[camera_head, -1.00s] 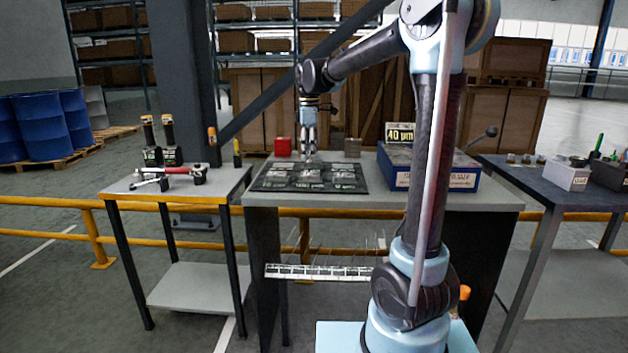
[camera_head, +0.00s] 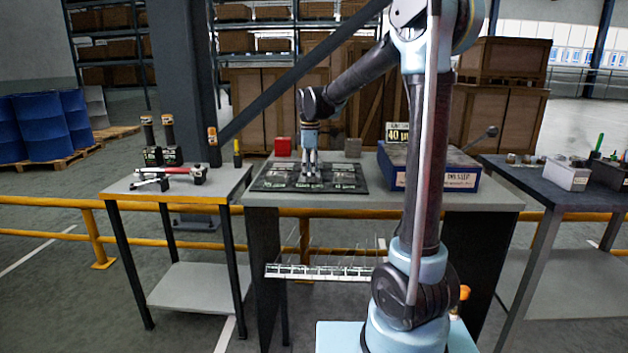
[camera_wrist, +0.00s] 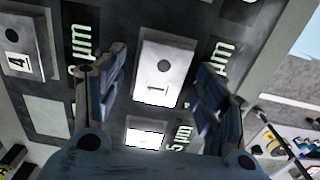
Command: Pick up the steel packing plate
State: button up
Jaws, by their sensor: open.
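A steel plate (camera_wrist: 166,85) with a small round hole and a dark mark lies on a black board (camera_head: 262,184) on the middle bench. In the wrist view it sits between the fingers of my gripper (camera_wrist: 161,62), which are open on either side of it. I cannot tell whether they touch it. In the head view my gripper (camera_head: 311,180) points down, low over the board, and hides part of it. Another steel plate (camera_wrist: 28,42), marked 4, lies to the left in the wrist view. A bright plate (camera_wrist: 146,138) shows below the middle one.
White µm labels (camera_wrist: 84,50) are printed on the board. A red block (camera_head: 283,146) and a grey block (camera_head: 353,147) stand behind it. Side benches hold tools.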

aim_at(310, 174)
jog(key=c, duration=1.5)
notch_tip(310, 174, up, 10)
jog(key=shift+r, duration=0.1)
